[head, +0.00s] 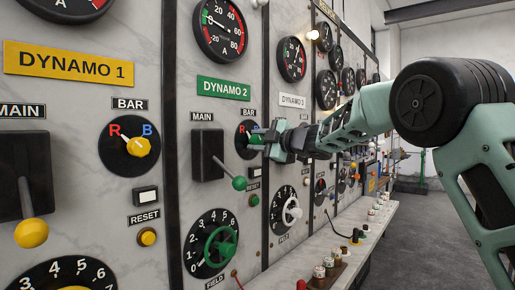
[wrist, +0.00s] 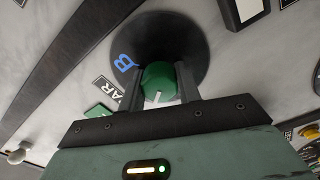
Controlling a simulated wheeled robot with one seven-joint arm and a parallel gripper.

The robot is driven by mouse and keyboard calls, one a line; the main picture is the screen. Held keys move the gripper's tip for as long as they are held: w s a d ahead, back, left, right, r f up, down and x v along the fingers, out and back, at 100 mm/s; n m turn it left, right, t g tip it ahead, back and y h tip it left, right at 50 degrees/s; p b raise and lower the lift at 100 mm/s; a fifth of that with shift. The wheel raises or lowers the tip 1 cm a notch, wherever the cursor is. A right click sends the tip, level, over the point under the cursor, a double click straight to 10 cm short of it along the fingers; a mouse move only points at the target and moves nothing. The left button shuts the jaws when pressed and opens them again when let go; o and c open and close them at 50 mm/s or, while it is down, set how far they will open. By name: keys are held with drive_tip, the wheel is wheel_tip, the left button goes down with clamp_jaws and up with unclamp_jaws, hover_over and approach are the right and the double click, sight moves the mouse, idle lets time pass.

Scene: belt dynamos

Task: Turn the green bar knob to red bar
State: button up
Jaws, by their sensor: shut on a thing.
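The green bar knob (wrist: 159,80) sits on a round black dial (wrist: 170,40) under the BAR label of the DYNAMO 2 panel. My gripper (wrist: 159,90) is shut on the knob, one dark finger on each side. The knob's white line points down in the wrist view, away from the blue B (wrist: 124,62). The red R is hidden in the wrist view. In the head view my gripper (head: 262,141) covers much of the dial, and the red R (head: 242,128) shows at its upper left.
Just below-left of the dial is the MAIN lever with a green ball (head: 239,183). A green FIELD wheel (head: 220,247) sits lower. DYNAMO 1 (head: 69,64) has a yellow bar knob (head: 138,146). A ledge with small parts (head: 340,245) runs along the panel's foot.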

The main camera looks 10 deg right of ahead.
drive_tip(key=shift+f+n+b, duration=0.1)
drive_tip(key=shift+n+b, duration=0.25)
drive_tip(key=shift+n, duration=0.25)
drive_tip(key=o, duration=1)
drive_tip(key=shift+c, duration=0.2)
drive_tip(key=b+v, duration=0.4)
drive_tip(key=v, duration=1.3)
drive_tip(key=shift+s+d, duration=0.15)
drive_tip(key=shift+s, duration=0.05)
